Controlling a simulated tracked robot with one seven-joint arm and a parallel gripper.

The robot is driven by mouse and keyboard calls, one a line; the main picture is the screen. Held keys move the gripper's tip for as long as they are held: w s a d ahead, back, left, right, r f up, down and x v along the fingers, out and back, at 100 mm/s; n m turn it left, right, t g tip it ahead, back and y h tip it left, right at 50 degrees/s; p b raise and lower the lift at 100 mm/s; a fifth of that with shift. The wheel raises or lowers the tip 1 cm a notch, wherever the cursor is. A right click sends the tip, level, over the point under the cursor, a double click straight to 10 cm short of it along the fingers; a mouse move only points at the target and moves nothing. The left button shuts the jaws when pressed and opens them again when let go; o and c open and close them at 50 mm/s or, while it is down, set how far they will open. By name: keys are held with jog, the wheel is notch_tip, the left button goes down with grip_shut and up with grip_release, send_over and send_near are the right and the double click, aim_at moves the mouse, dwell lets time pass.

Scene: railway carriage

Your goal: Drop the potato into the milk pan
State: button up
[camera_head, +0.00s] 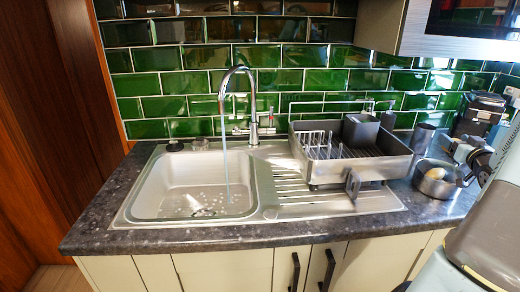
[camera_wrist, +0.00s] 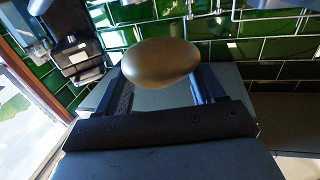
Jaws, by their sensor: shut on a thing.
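The potato (camera_wrist: 160,62), a smooth brownish-green oval, sits between the two fingers of my gripper (camera_wrist: 162,85) in the wrist view. My gripper is shut on it. In the head view my gripper (camera_head: 466,160) is at the far right, over the right side of the milk pan. The milk pan (camera_head: 430,188) is a round grey metal pan on the dark worktop, right of the dish rack. A pale yellowish shape shows at the pan's mouth, and I cannot tell whether it is inside or above it.
A grey dish rack (camera_head: 345,172) stands on the drainer, left of the pan. The sink (camera_head: 190,188) has a tall tap (camera_head: 252,105) with water running. A dark metal cup (camera_head: 423,138) stands behind the pan. A black appliance (camera_head: 480,115) is at the back right, below a wall cabinet.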

jog(key=shift+f, duration=2.8)
jog(key=o, duration=1.2)
jog(key=shift+s, duration=0.1)
jog(key=s, duration=0.4)
jog(key=s+a, duration=0.1)
jog(key=s, duration=0.4)
jog(key=s+a, duration=0.1)
jog(key=s, duration=0.3)
jog(key=shift+s+a, duration=0.1)
jog(key=shift+s, duration=0.1)
